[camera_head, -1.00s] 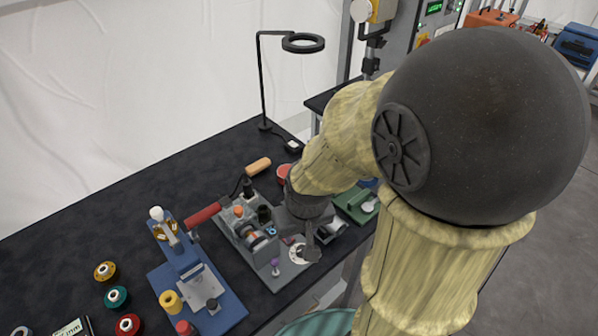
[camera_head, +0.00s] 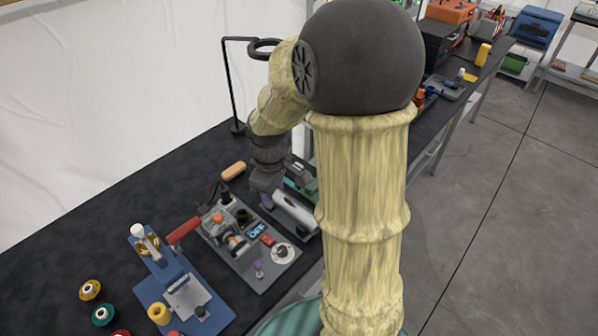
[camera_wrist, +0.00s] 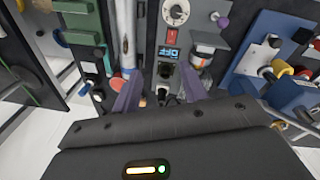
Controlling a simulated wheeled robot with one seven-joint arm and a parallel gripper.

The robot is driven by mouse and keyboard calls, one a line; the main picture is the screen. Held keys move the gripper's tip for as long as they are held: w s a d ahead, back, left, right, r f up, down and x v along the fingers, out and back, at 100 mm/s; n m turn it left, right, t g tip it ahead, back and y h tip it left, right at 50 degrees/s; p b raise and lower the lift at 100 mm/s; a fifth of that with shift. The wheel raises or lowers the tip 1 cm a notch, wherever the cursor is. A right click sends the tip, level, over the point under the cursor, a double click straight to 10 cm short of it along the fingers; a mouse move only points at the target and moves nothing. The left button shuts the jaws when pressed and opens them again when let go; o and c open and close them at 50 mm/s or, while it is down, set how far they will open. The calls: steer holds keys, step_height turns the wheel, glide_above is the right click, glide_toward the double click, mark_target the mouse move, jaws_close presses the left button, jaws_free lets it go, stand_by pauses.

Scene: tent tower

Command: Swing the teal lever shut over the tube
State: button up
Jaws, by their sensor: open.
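My gripper (camera_wrist: 160,92) is open in the wrist view, with two purple fingers apart and nothing between them. The fingers point at the end of a grey panel that has a dark socket (camera_wrist: 163,92). A pale tube (camera_wrist: 127,38) lies just left of this panel. It shows in the head view as a whitish cylinder (camera_head: 296,212), right of my gripper (camera_head: 264,194). Green blocks (camera_wrist: 80,38) stand left of the tube. I cannot tell which green part is the teal lever, or its angle; my arm hides part of that area in the head view.
The grey panel (camera_head: 262,262) carries a dial, a red switch and a small display. A wooden handle (camera_head: 233,171) and a black ring lamp (camera_head: 235,100) are behind. Several coloured spools lie front left.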

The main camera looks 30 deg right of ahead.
steer(key=w+d+r+n+g+p, duration=0.1)
steer(key=w+d+r+n+p, duration=0.4)
steer(key=w+d+n, duration=0.5)
steer(key=shift+d+r+n, duration=0.2)
steer(key=shift+d+n, duration=0.5)
steer(key=shift+d, duration=0.25)
steer(key=shift+w+f, duration=0.1)
steer(key=shift+f, duration=0.05)
step_height(320, 180, down, 17)
steer(key=p, duration=0.4)
steer(key=shift+f, duration=0.1)
steer(key=shift+c, duration=0.4)
jaws_close()
